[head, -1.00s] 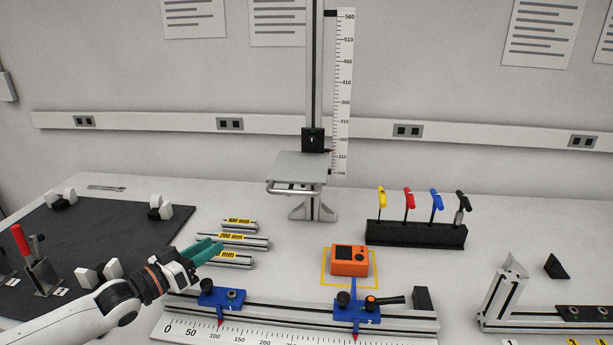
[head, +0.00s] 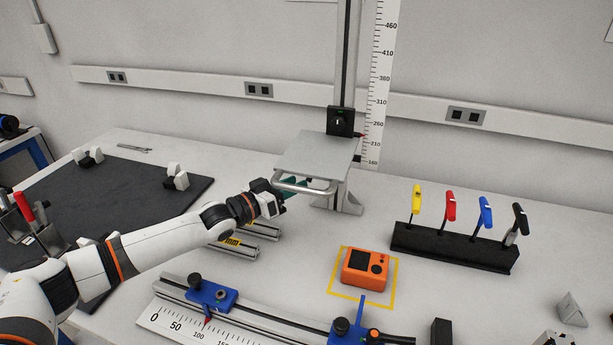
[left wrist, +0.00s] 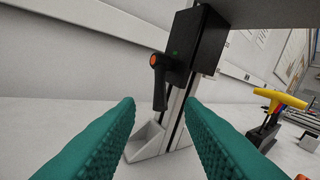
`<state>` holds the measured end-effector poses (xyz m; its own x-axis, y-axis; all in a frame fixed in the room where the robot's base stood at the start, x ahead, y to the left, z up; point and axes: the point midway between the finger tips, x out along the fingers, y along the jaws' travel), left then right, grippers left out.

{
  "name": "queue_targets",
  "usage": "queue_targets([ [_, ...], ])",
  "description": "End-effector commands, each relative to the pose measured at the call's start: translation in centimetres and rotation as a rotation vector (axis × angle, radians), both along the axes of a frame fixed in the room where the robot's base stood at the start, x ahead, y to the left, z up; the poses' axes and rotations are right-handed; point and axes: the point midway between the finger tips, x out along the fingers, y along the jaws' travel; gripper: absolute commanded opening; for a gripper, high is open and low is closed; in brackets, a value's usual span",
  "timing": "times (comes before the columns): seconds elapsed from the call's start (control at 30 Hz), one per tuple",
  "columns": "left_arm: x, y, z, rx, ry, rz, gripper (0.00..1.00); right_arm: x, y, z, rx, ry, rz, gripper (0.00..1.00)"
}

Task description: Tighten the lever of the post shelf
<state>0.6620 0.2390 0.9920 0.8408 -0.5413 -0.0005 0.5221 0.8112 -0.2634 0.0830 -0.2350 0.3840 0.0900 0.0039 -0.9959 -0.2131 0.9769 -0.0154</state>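The post shelf has a grey plate (head: 318,150) with a bar handle at its front, on an upright post (head: 347,60). A black clamp block (head: 340,121) shows above the plate at the post. In the left wrist view, a black lever (left wrist: 159,88) with an orange button hangs down from the black block (left wrist: 195,42) under the plate. The head view hides this lever. My left gripper (head: 293,187) is under the plate's front edge. Its teal fingers are open (left wrist: 161,103), and the lever appears between them, farther ahead and not gripped. My right gripper is out of view.
A vertical ruler (head: 379,80) stands right of the post. An orange device (head: 364,270) lies in a yellow outline. A black rack (head: 453,248) holds coloured T-handle tools. Metal bars (head: 235,247) lie below my left arm. Bare table surrounds the post's foot.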

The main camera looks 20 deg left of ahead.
Motion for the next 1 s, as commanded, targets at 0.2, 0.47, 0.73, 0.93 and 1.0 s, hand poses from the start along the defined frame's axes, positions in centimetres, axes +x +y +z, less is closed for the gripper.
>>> queue_targets([
  [0.2,2.8,-1.9,0.1,-0.001,-0.001,-0.001,0.35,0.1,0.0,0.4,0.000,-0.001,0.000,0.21],
  [0.47,3.8,-2.5,0.0,0.002,0.000,-0.001,0.35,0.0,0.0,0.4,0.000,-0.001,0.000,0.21],
  [0.73,3.7,-2.5,0.0,0.001,0.000,-0.001,0.22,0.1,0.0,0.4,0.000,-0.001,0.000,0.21],
  [0.93,3.7,-2.5,0.0,0.001,0.000,-0.001,0.00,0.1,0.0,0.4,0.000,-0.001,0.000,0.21],
  [1.0,3.7,-2.5,-0.1,0.001,-0.002,-0.001,0.00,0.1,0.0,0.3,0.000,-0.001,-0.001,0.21],
])
